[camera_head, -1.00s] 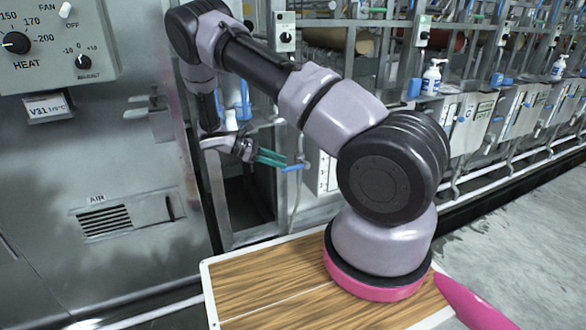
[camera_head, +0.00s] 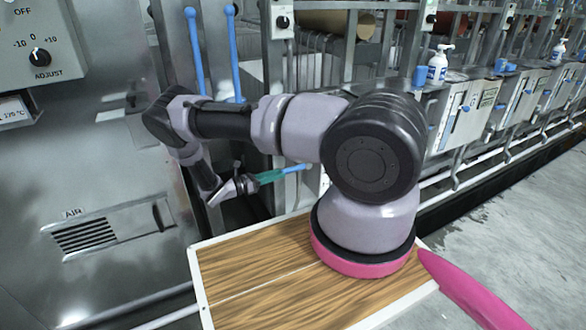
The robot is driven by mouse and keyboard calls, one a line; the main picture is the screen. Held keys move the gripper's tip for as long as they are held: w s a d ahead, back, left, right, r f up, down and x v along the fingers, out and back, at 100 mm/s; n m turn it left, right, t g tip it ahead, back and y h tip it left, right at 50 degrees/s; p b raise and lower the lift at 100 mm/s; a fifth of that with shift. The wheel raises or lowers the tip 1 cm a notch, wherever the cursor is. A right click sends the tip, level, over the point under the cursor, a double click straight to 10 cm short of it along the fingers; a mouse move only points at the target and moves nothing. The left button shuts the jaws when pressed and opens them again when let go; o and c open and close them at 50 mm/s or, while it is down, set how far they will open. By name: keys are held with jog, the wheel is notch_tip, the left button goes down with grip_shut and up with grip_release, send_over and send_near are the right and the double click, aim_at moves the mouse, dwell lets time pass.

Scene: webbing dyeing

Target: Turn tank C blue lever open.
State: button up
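A small blue lever (camera_head: 297,168) sticks out sideways, roughly level, from low on the steel tank front left of my arm's base. My gripper (camera_head: 281,172) has slim teal fingers pointing right, and their tips meet or overlap the lever's left end. The fingers look close together; at this size I cannot tell whether they grip the lever. My arm hides most of the panel behind, and I cannot read a tank letter beside this lever.
Two long upright blue handles (camera_head: 235,55) stand behind my arm. A grey machine cabinet (camera_head: 85,165) fills the left. White pump bottles (camera_head: 438,66) and more tank fronts line the right. The concrete floor (camera_head: 510,215) at right is clear.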

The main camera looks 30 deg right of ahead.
aim_at(294, 169)
jog(key=d, duration=0.8)
jog(key=shift+w, duration=0.15)
grip_shut()
dwell(1.1)
